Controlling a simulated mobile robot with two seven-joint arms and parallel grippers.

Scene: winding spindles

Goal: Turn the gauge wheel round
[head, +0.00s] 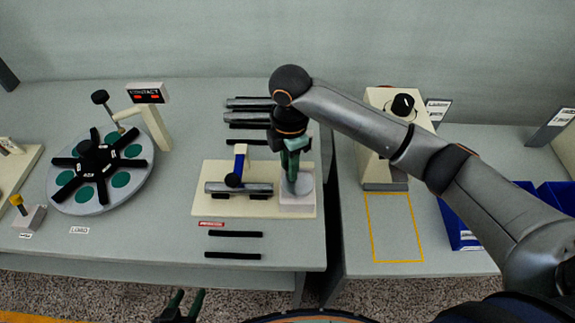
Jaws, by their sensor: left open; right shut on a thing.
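The round grey wheel (101,171), which I take as the gauge wheel, lies at the left of the table. It has several black spokes, green round pads and a black hub. My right gripper (291,176) is far to its right, pointing down over a pale block (297,205) with a round grey top. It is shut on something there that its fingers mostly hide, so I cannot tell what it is. My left gripper (185,301) is open at the bottom edge, in front of the table, away from the wheel; only its fingertips show.
A contact sign (147,93) on a cream post and a black-knobbed lever (101,98) stand behind the wheel. A cream fixture (210,174) holds a grey bar (238,188). Dark rods lie around it. Blue bins (461,238) stand at right.

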